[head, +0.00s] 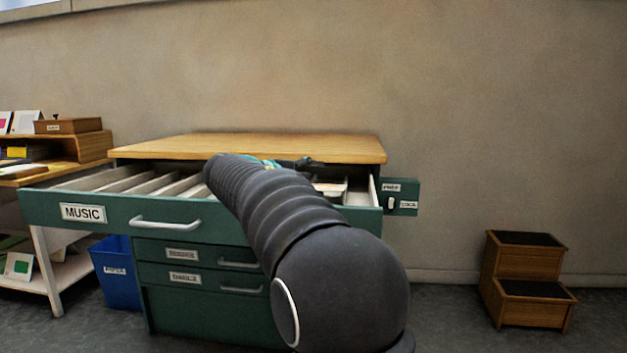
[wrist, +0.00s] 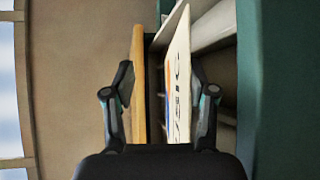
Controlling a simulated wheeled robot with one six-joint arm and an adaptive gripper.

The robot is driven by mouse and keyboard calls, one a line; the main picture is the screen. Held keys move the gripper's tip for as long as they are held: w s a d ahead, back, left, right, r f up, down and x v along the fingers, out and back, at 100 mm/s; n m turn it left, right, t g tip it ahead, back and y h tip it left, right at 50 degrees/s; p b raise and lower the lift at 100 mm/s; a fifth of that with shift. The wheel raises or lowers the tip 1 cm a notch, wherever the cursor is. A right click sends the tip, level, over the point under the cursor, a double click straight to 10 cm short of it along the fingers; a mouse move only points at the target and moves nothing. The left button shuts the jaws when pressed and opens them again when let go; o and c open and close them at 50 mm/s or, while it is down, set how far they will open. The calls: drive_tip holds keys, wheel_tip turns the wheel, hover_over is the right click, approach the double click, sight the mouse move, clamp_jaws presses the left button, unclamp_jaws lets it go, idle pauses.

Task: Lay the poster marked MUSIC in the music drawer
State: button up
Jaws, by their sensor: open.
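The MUSIC drawer (head: 115,212) of the green cabinet is pulled out, with slanted pale dividers inside. My arm reaches over it, and my gripper (head: 292,163) is at its right part, mostly hidden behind the arm in the head view. In the wrist view my gripper (wrist: 161,85) is open. A cream poster (wrist: 179,75) with dark letters, partly readable as "SIC", and a coloured stripe lies at the drawer, between the fingers and nearer the right one. I see no finger clearly pressing on it. A pale sheet (head: 330,188) shows in the drawer's right end in the head view.
The cabinet's wooden top (head: 250,147) is just behind the open drawer. A small green labelled panel (head: 400,197) sticks out at the right. A blue bin (head: 115,272) and shelf desk stand left, a wooden step stool (head: 524,278) right. Floor between cabinet and stool is clear.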

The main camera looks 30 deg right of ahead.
drive_tip(key=s+a+r+b, duration=0.1)
drive_tip(key=s+a+r, duration=0.1)
drive_tip(key=s+a, duration=0.2)
drive_tip(key=s, duration=0.3)
drive_tip(key=shift+a+r+b, duration=0.25)
drive_tip(key=shift+a+b, duration=0.05)
drive_tip(key=shift+a, duration=0.05)
drive_tip(key=shift+r, duration=0.1)
wheel_tip(320, 180, up, 6)
drive_tip(key=s+a+p, duration=0.1)
drive_tip(key=s+p, duration=0.1)
drive_tip(key=p, duration=0.2)
drive_tip(key=shift+s+a+f, duration=0.15)
drive_tip(key=shift+a+f, duration=0.05)
drive_tip(key=shift+a, duration=0.1)
idle(0.4)
